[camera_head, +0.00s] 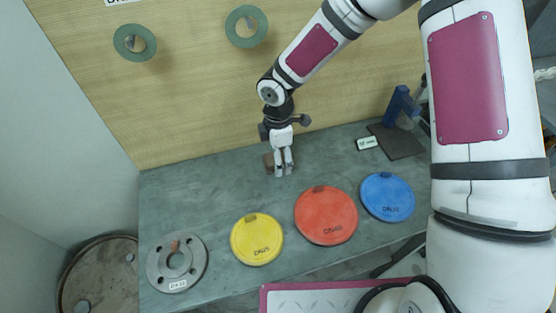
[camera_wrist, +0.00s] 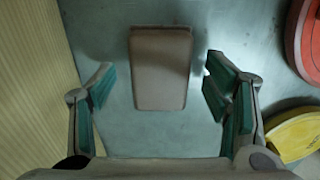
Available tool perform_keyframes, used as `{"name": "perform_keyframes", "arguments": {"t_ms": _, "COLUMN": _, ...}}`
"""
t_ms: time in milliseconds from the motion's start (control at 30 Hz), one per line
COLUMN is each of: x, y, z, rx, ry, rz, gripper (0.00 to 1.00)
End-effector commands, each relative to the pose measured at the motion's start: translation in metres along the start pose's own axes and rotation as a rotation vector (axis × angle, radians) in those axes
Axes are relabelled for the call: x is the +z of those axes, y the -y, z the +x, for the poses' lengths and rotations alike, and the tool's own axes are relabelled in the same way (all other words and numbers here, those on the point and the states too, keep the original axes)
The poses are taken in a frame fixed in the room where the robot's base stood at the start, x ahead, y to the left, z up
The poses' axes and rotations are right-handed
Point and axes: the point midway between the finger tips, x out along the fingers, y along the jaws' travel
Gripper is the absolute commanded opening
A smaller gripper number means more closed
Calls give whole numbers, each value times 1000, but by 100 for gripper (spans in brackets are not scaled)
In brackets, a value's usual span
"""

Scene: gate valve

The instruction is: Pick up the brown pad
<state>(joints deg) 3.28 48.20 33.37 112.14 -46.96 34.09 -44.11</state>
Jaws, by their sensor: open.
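The brown pad (camera_wrist: 160,68) is a small flat block with rounded corners. It lies on the grey-green bench, and the wrist view shows it between and slightly beyond my open fingers, apart from both. In the head view the pad (camera_head: 268,160) is partly hidden behind my gripper (camera_head: 284,172), near the back of the bench by the wall. My gripper points down over it, open and empty; its teal-padded fingers (camera_wrist: 162,100) show on either side of the pad in the wrist view.
On the grey-green bench (camera_head: 205,200) are a yellow disc (camera_head: 257,243), a red disc (camera_head: 326,218), a blue disc (camera_head: 387,200) and a grey flange (camera_head: 160,262). A blue stand (camera_head: 402,108) is at the back right. The wooden wall (camera_head: 190,110) rises close behind the pad.

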Motion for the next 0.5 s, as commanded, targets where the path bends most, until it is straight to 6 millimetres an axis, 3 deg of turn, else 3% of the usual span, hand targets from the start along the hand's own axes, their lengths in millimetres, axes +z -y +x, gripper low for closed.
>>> {"name": "perform_keyframes", "arguments": {"t_ms": 300, "x": 0, "y": 0, "z": 7, "rx": 0, "ry": 0, "rz": 1, "gripper": 70}}
{"name": "perform_keyframes", "arguments": {"t_ms": 367, "x": 0, "y": 0, "z": 7, "rx": 0, "ry": 0, "rz": 1, "gripper": 59}}
{"name": "perform_keyframes", "arguments": {"t_ms": 500, "x": 0, "y": 0, "z": 7, "rx": 0, "ry": 0, "rz": 1, "gripper": 27}}
